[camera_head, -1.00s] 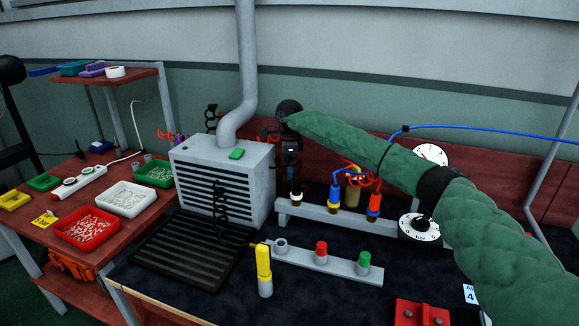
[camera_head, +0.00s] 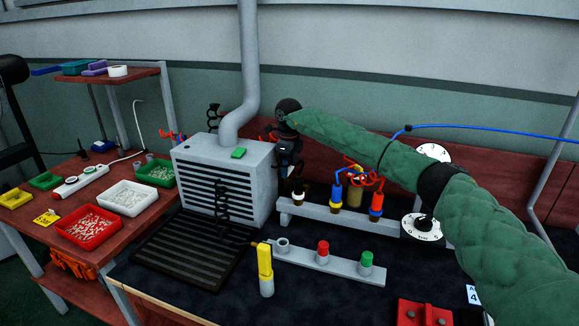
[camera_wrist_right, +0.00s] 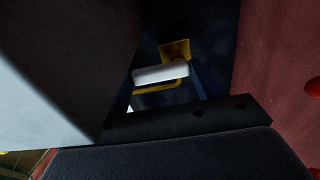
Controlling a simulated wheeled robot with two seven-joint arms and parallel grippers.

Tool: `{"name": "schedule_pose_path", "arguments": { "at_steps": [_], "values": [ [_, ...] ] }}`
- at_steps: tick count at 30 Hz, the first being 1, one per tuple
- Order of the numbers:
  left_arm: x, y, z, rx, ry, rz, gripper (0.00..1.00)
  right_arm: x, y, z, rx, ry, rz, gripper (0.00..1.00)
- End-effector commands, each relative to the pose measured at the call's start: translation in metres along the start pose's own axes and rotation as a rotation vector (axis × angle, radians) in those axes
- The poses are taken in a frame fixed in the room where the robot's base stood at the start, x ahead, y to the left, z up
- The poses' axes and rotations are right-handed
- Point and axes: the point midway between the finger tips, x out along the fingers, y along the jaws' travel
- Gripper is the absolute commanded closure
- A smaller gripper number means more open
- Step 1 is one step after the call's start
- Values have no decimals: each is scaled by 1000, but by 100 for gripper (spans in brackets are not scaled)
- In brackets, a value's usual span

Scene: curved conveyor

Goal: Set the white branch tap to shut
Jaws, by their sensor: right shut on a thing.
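The white branch tap (camera_head: 298,197) is at the left end of a grey rail on the dark bench, partly hidden by my gripper. My right gripper (camera_head: 297,180) points down over it, its arm reaching in from the right, and is shut on the tap. In the right wrist view the tap's white handle (camera_wrist_right: 160,73) lies near the dark gripper parts, with a yellowish part behind it. The handle's exact angle is hard to tell in the head view. My left gripper is not in view.
A blue tap (camera_head: 336,197) and a red tap (camera_head: 376,206) share the rail (camera_head: 315,213). A grey vented box (camera_head: 222,180) stands close on the left. A yellow-topped post (camera_head: 265,268) and a strip with red and green caps (camera_head: 315,259) are in front.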

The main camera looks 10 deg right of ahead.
Motion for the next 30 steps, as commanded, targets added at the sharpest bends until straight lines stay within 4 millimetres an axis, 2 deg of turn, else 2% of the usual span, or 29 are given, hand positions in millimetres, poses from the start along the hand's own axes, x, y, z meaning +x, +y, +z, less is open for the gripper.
{"name": "schedule_pose_path", "arguments": {
  "at_steps": [5, 6, 9, 20, 30],
  "values": [
    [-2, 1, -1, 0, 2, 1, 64, -1, -1, 0, 1, -1, -1, 57],
    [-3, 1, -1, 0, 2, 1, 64, -1, -1, 0, 1, -2, -1, 29],
    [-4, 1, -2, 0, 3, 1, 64, -1, -1, 0, 1, -1, -1, 13],
    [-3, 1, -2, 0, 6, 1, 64, -6, -1, 0, 0, -1, -2, 13],
    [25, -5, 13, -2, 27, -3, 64, -54, -1, 0, 0, -1, -2, 13]
  ]
}}
